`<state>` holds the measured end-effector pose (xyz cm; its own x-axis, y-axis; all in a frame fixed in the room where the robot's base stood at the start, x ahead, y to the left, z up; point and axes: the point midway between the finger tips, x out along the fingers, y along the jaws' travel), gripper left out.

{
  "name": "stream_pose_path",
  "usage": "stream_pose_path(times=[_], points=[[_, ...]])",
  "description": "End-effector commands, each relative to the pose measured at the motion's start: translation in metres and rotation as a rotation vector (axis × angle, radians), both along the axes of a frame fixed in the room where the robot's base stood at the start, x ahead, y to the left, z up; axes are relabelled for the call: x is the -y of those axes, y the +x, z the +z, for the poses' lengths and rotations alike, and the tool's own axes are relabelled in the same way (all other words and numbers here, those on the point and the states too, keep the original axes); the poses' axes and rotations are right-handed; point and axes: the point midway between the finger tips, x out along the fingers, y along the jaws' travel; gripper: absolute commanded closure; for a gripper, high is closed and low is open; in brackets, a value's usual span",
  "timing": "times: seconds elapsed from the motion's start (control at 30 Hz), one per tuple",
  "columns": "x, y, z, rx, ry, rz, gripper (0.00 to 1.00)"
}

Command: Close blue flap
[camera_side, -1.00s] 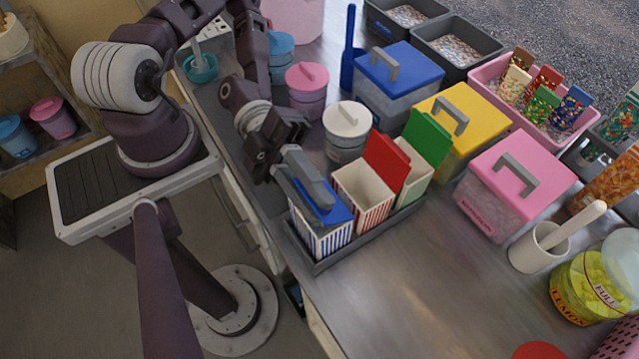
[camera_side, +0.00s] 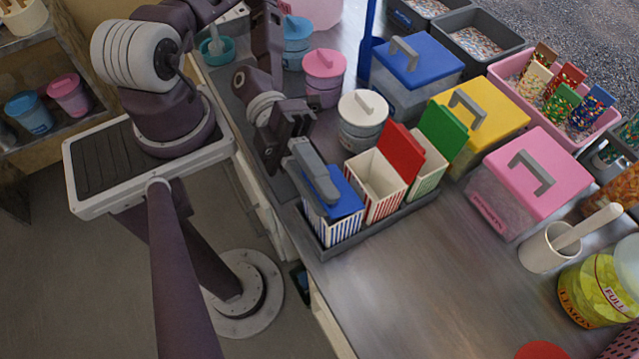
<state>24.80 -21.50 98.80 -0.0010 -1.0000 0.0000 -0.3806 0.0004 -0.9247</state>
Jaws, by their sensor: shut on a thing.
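A blue-and-white striped box (camera_side: 335,232) stands at the near left end of a grey tray. Its blue flap (camera_side: 347,205) lies low across the box top, nearly flat; I cannot tell whether it is fully down. My gripper (camera_side: 319,179) is at the flap's left side, its grey fingers shut on the blue flap. The fingers hide part of the flap and its back edge. A red-striped box (camera_side: 378,189) beside it has its red flap (camera_side: 400,152) raised. Behind that, the green flap (camera_side: 442,132) of a third box is also raised.
The grey tray (camera_side: 392,220) holds the boxes close together. A white lidded tub (camera_side: 362,125) stands just behind them. Blue, yellow (camera_side: 485,107) and pink (camera_side: 535,175) lidded bins stand to the right. The counter (camera_side: 440,280) in front is clear.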

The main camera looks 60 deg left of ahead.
Motion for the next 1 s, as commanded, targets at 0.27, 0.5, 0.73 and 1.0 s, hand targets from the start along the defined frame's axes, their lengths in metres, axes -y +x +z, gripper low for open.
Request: stream_pose_path(times=[0.27, 0.5, 0.73, 1.0], points=[[0.000, 0.000, 0.000, 0.000, 0.001, 0.000, 0.65], [0.000, 0.000, -0.001, -0.002, 0.002, 0.000, 0.65], [0.000, 0.008, 0.009, -0.191, 0.003, 0.000, 0.65], [0.000, 0.029, 0.022, -0.614, 0.003, 0.001, 0.65]])
